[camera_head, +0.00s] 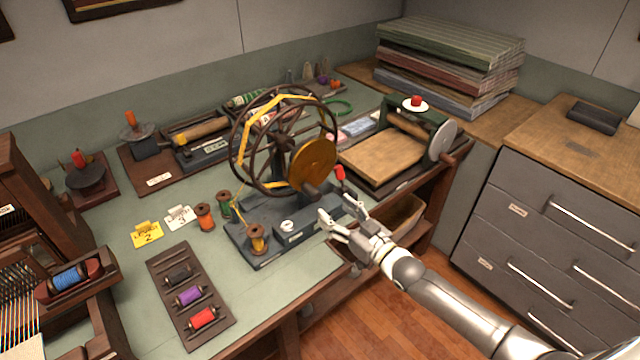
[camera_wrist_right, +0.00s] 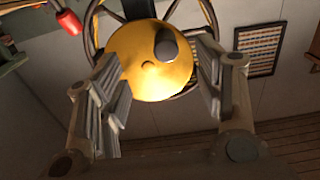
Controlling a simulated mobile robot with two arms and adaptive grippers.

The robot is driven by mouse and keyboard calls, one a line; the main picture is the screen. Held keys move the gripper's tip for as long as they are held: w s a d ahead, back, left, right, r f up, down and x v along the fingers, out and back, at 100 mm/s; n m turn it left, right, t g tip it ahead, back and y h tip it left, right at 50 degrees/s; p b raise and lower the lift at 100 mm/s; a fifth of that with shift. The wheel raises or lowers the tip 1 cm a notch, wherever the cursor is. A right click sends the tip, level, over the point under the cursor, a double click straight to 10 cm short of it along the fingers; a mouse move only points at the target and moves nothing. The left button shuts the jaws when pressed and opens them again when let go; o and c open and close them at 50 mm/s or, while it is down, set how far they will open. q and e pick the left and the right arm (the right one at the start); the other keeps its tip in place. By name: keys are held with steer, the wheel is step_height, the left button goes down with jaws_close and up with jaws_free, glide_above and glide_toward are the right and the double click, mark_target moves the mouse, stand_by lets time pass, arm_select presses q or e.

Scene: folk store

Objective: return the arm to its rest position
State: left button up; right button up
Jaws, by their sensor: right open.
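My right gripper (camera_head: 338,222) is open and empty in the head view. It is just in front of the winding wheel machine (camera_head: 284,140), near the table's front edge. In the right wrist view its two fingers (camera_wrist_right: 160,85) stand apart with a yellow disc (camera_wrist_right: 150,62) of the machine beyond them. The same disc shows in the head view (camera_head: 313,163), with a dark knob on it. I cannot tell whether a finger touches the machine's base (camera_head: 300,215). My left gripper is not in view.
The green table (camera_head: 110,225) holds a bobbin tray (camera_head: 190,295), thread spools (camera_head: 205,216) and tags. A press with a wooden bed (camera_head: 385,157) stands right of the wheel. Grey drawers (camera_head: 530,225) stand at the right. Wooden floor (camera_head: 440,300) is clear below my right arm.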

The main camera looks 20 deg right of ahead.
steer(key=s+a+f+g+h, duration=0.1)
steer(key=s+a+f+g, duration=0.25)
steer(key=s, duration=0.35)
steer(key=s+a+f+g+h, duration=0.1)
steer(key=s+a+f+g, duration=0.25)
steer(key=s, duration=0.25)
steer(key=s+d+m+g+h, duration=0.3)
steer(key=s+g, duration=0.4)
steer(key=s, duration=1.4)
step_height(320, 180, down, 29)
steer(key=s+n+h+b, duration=0.1)
steer(key=s+b, duration=0.1)
steer(key=s+d+f+g+b, duration=0.1)
steer(key=s+d+f+g, duration=0.1)
steer(key=s+f, duration=1.4)
steer(key=shift+d+f+b, duration=0.3)
steer(key=shift+d+b, duration=0.1)
steer(key=shift+d, duration=0.2)
